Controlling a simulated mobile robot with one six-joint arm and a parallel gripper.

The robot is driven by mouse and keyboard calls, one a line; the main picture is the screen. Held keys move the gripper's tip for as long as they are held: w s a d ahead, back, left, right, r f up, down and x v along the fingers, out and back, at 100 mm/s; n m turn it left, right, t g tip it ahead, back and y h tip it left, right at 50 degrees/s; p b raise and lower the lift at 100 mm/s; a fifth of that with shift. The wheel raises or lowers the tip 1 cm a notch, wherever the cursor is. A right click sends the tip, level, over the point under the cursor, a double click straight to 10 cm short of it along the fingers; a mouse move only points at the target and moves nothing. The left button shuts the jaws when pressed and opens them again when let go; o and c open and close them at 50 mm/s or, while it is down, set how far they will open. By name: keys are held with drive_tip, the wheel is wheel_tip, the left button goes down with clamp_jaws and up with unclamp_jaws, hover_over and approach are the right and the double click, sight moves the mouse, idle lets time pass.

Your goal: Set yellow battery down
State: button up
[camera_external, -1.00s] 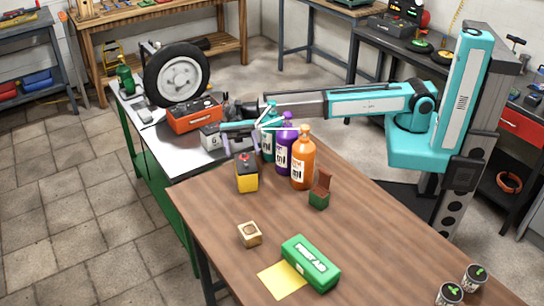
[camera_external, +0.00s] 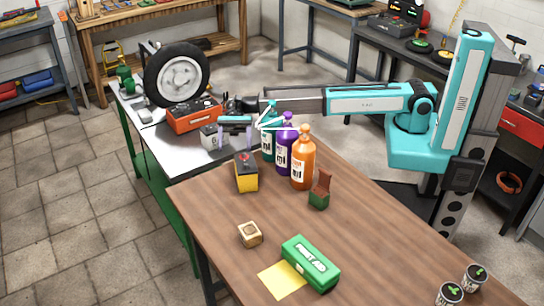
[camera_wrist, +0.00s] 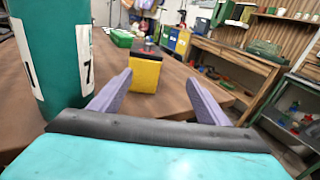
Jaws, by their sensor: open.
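The yellow battery (camera_external: 246,173), yellow with a dark top and a red spot on it, stands upright on the wooden table (camera_external: 205,203) near its far left edge. In the wrist view the battery (camera_wrist: 146,74) stands ahead of my gripper, between the lines of its two fingers and apart from them. My gripper (camera_external: 235,133) is open and empty, behind and a little above the battery. Its two purple fingers are spread wide in the wrist view (camera_wrist: 160,88).
A teal bottle (camera_external: 267,146), a purple bottle (camera_external: 284,151) and an orange bottle (camera_external: 302,160) stand right of the battery.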

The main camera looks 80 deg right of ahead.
drive_tip(key=w+d+f+m+t, duration=0.1)
drive_tip(key=w+d+f+t, duration=0.25)
drive_tip(key=w+d, duration=0.45)
drive_tip(key=s+d+f+n+g+h+p, duration=0.1)
drive_tip(key=s+d+f+n+h+p, duration=0.15)
drive_tip(key=s+d+f+p, duration=0.4)
drive_tip(key=s+d+f+n+g+h+p, duration=0.1)
drive_tip(key=s+d+n+h+p, duration=0.15)
drive_tip(key=s, duration=0.65)
drive_tip(key=s+d+f+n+g+h+p, duration=0.1)
drive_tip(key=s+d+f+n+p, duration=0.3)
drive_tip(key=s, duration=0.4)
drive_tip(key=s+d+f+n+h+b, duration=0.2)
drive_tip(key=s+d+f, duration=0.3)
drive_tip(key=s+f, duration=0.4)
drive_tip(key=s+d+f+n+g+h+b, duration=0.1)
drive_tip(key=s+d+f+n+h+b, duration=0.1)
drive_tip(key=s+d+f+h, duration=0.3)
drive_tip(key=s+d+f+n+h+b, duration=0.2)
drive_tip(key=s+d+f+h+b, duration=0.1)
drive_tip(key=s+f, duration=1)
wheel_tip(320, 180, down, 6)
drive_tip(key=d+b, duration=0.1)
drive_tip(key=d, duration=0.1)
drive_tip(key=shift+d+f+h, duration=0.15)
drive_tip(key=shift+d+h, duration=0.25)
